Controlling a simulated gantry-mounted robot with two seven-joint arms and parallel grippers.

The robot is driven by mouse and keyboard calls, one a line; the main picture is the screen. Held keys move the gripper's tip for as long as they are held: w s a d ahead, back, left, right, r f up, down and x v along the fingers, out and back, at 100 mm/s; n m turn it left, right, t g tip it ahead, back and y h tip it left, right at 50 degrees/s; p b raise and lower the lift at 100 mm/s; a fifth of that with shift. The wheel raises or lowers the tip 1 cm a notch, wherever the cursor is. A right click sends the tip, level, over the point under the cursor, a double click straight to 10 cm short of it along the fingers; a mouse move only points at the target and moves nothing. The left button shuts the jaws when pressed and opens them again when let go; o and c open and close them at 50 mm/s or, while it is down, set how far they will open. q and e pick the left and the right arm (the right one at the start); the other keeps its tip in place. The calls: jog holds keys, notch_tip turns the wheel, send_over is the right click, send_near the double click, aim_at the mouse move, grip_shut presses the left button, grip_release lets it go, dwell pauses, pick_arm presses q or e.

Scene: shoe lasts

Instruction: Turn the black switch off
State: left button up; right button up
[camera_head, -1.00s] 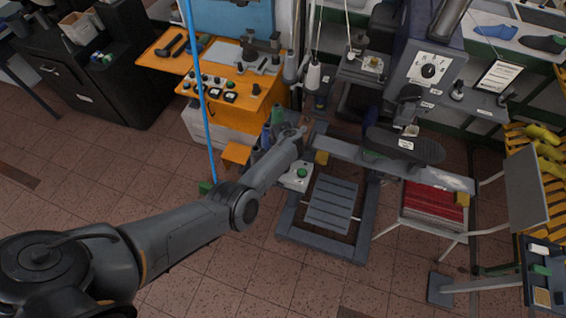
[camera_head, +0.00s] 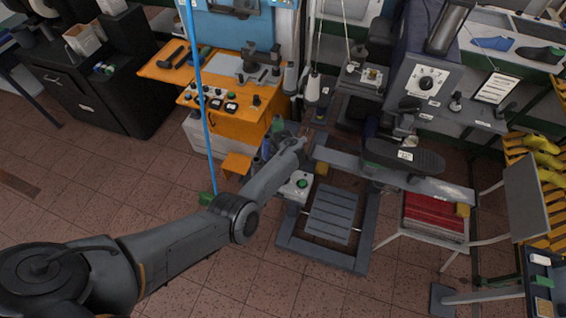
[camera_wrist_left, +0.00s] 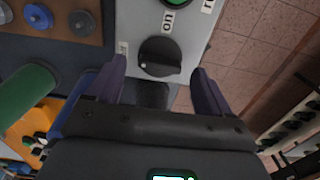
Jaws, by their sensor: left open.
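The black switch (camera_wrist_left: 160,57) is a round rotary knob on a grey control panel (camera_wrist_left: 196,28). In the left wrist view it sits between and just beyond the fingertips of my left gripper (camera_wrist_left: 158,85), which is open with one finger on each side, apart from the knob. A green button (camera_wrist_left: 182,3) and printed labels, one reading "on", are beside the knob. In the head view my left arm reaches to the grey box with the green button (camera_head: 302,183); the arm hides the knob there. My right gripper is not in view.
An orange workbench (camera_head: 235,120) stands left of the box, with bottles between. A grey machine frame (camera_head: 325,258) and slatted platform (camera_head: 333,214) are right of it. A blue vertical pole (camera_head: 205,120) stands near my left arm. A green cylinder (camera_wrist_left: 27,95) is left of the gripper.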

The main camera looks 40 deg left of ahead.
pick_arm(q)
notch_tip(320, 180, up, 9)
jog(key=p, duration=0.2)
jog(key=shift+r+p, duration=0.2)
jog(key=shift+p, duration=0.15)
